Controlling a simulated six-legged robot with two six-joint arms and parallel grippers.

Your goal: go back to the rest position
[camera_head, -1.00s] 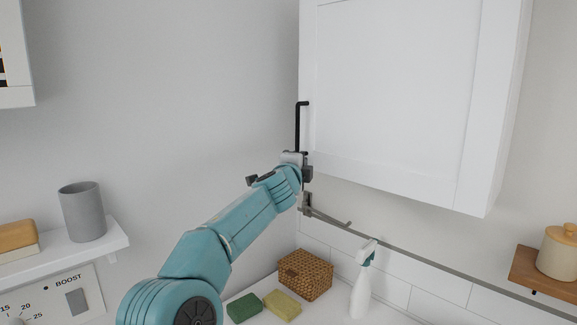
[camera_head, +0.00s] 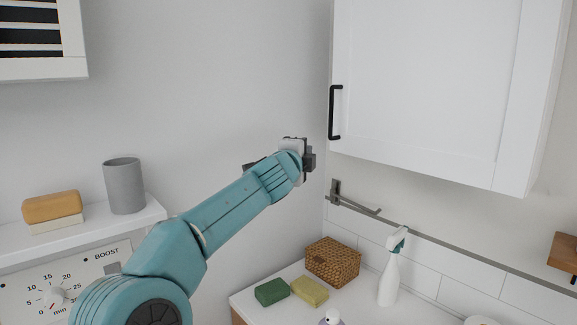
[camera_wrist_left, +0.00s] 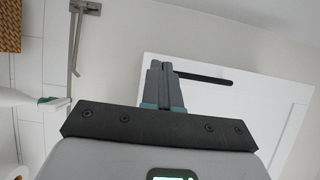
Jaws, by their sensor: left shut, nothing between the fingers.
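My left gripper (camera_head: 300,150) is raised in front of the grey wall, left of the white wall cabinet (camera_head: 425,85). Its fingers point away from the head camera and are mostly hidden by the wrist. In the left wrist view the fingers (camera_wrist_left: 162,82) are together, with nothing between them. The cabinet's black handle (camera_head: 334,112) is apart from the gripper, to its right; it also shows in the left wrist view (camera_wrist_left: 205,78) just past the fingertips. The cabinet door looks shut. My right gripper is out of view.
Below are a counter (camera_head: 345,310) with a wicker basket (camera_head: 333,262), a green sponge (camera_head: 271,291), a yellow sponge (camera_head: 310,291) and a spray bottle (camera_head: 389,275). A metal bar (camera_head: 355,200) juts from the wall. A shelf (camera_head: 85,232) at left holds a grey cup (camera_head: 124,186).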

